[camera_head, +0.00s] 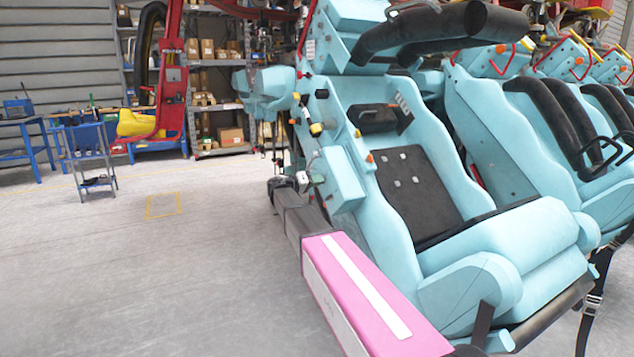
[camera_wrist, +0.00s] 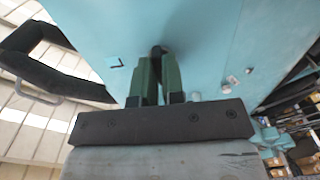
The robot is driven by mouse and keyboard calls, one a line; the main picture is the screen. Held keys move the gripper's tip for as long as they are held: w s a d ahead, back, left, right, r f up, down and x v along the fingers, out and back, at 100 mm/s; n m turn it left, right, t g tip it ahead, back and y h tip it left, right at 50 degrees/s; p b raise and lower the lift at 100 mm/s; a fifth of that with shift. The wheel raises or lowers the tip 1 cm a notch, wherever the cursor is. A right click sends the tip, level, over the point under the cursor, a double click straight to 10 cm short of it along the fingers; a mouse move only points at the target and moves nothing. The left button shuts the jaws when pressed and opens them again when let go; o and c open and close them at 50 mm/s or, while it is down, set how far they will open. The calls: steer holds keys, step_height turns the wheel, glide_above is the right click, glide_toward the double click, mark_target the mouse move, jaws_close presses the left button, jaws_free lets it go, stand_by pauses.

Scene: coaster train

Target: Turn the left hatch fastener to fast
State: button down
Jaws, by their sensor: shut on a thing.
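In the wrist view, my gripper (camera_wrist: 158,62) has its two green fingers close together around a small dark knob, the fastener (camera_wrist: 157,49). The knob stands on a pale blue panel (camera_wrist: 205,45). Its top shows between the fingertips; the rest is hidden by them, so its turn angle cannot be read. In the head view, my pink arm reaches up and left along the near side of the pale blue coaster car. My fingers and the held fastener cannot be made out clearly there.
A pale blue box (camera_head: 342,180) with small knobs is on the car's side, beside the seat (camera_head: 415,190). Small silver fittings (camera_wrist: 232,80) sit right of my fingers. A black padded restraint (camera_wrist: 50,65) is at left.

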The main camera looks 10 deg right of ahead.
stand_by(0.3)
steer(key=c, duration=1.2)
jaws_free()
steer(key=v, duration=1.1)
steer(key=s+d+f+n+g+y, duration=0.2)
steer(key=s+d+f+y, duration=0.2)
steer(key=s+d+f, duration=0.45)
steer(key=s+d+f+n+g+y, duration=0.1)
steer(key=s+d+f+g+y, duration=0.15)
steer(key=s+f, duration=0.6)
steer(key=s+f+y, duration=0.3)
steer(key=s+f, duration=0.1)
steer(key=s, duration=0.1)
steer(key=s+f+n+g+y, duration=0.1)
steer(key=s+f+y, duration=0.3)
steer(key=s+f, duration=0.1)
steer(key=s+f+y, duration=0.3)
steer(key=s+f, duration=0.2)
steer(key=s, duration=0.1)
steer(key=shift+s+a+f+n+g+y, duration=0.25)
steer(key=shift+s+n+y, duration=0.05)
steer(key=shift+s+y, duration=0.1)
